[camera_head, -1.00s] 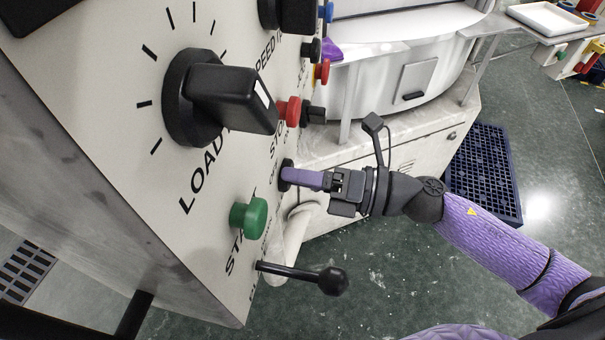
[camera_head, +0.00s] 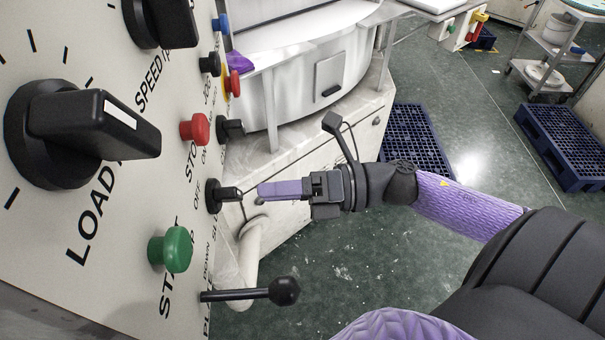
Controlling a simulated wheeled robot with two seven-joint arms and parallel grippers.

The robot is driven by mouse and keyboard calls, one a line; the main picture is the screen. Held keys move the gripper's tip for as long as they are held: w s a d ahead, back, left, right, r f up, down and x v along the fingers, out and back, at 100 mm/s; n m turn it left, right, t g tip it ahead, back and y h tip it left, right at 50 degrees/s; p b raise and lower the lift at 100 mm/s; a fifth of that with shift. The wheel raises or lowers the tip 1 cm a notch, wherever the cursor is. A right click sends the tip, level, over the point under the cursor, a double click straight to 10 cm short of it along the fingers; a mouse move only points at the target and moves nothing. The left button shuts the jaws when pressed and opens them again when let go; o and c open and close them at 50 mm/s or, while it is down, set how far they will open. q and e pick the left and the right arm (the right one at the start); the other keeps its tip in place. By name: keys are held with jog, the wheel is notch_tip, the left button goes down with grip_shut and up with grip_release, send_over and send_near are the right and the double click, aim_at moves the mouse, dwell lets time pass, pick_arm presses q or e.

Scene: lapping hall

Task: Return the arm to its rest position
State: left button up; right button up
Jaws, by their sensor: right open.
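My right arm, purple and black, comes in from the lower right. My right gripper (camera_head: 262,192) points left at the control panel (camera_head: 118,205), with its purple fingers just right of a small black selector switch (camera_head: 222,196). A small gap shows between fingertips and switch. The fingers overlap from this angle, but the gripper is open and holds nothing that I can see. My left gripper is out of the picture.
The panel carries a large black load knob (camera_head: 85,135), a green button (camera_head: 171,249), a red button (camera_head: 195,129) and a protruding black lever (camera_head: 255,291). Blue pallets (camera_head: 415,140) lie on the floor behind. Open floor shows below my right forearm.

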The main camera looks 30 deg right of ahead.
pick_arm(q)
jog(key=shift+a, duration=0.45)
pick_arm(e)
jog(key=v, duration=0.4)
